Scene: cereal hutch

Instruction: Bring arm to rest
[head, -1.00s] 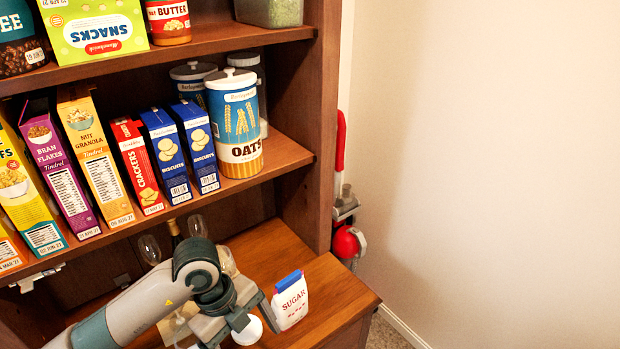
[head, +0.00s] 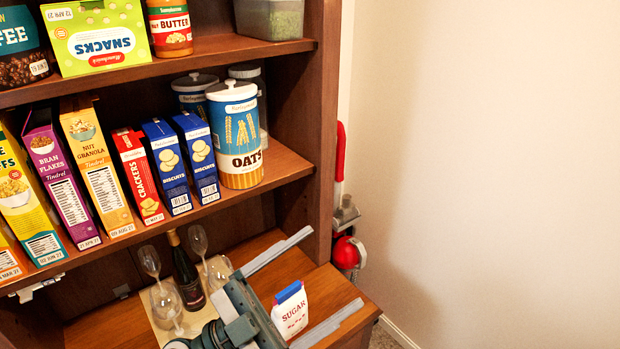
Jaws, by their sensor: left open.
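My left gripper (head: 336,265) is at the bottom middle of the head view, above the hutch's wooden counter. Its two long grey fingers point up and right and are spread wide apart. The white sugar bag (head: 291,316) with a blue top stands upright on the counter and shows between the fingers in the picture. The fingers appear apart from the bag; I cannot tell their height relative to it. My right gripper is not in view.
A dark bottle (head: 186,275) and several glasses (head: 165,303) stand on a board left of my gripper. Above, the shelf holds cereal boxes (head: 98,170), blue biscuit boxes (head: 168,168) and an oats canister (head: 236,135). A red extinguisher-like object (head: 347,253) is beside the hutch.

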